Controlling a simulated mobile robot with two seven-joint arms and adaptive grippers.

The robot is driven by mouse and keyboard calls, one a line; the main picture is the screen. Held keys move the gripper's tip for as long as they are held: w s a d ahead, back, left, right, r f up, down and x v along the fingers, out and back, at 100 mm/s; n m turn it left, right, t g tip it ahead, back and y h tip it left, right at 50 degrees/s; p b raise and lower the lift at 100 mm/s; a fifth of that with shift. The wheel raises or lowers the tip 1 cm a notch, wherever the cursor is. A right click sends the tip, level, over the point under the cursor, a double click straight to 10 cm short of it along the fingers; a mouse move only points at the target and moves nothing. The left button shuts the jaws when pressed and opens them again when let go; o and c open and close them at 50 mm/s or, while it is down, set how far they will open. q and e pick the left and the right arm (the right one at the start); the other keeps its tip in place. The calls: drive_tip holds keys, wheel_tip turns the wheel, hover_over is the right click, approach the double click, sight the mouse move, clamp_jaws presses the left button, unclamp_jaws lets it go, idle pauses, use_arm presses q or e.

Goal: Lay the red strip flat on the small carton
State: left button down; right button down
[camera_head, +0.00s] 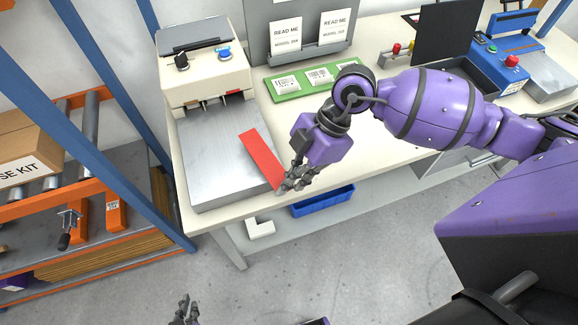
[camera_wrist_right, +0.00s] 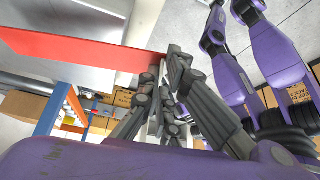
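The red strip (camera_head: 262,157) is a long flat piece over the right part of the tester's metal plate. My right gripper (camera_head: 296,181) is shut on its near end by the table's front edge. In the right wrist view the strip (camera_wrist_right: 80,48) runs left from the fingertips (camera_wrist_right: 165,66). I cannot tell whether its far end touches the plate. My left gripper (camera_head: 187,308) is empty at the bottom of the head view, low over the floor, its fingers apart. A carton (camera_head: 22,150) lettered "SE KIT" stands on the left rack; I cannot make out a separate small carton.
The tester (camera_head: 205,75) with its bare metal plate (camera_head: 205,160) fills the table's left end. A green board (camera_head: 290,85) with labelled packets lies behind my right gripper. A blue bin (camera_head: 322,200) sits on the lower shelf. The orange and blue rack (camera_head: 120,85) stands at left.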

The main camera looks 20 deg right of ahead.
sight(292, 188)
drive_tip(key=shift+f, duration=1.55)
drive_tip(key=shift+f, duration=0.1)
drive_tip(key=shift+f, duration=0.15)
drive_tip(key=c, duration=2)
unclamp_jaws()
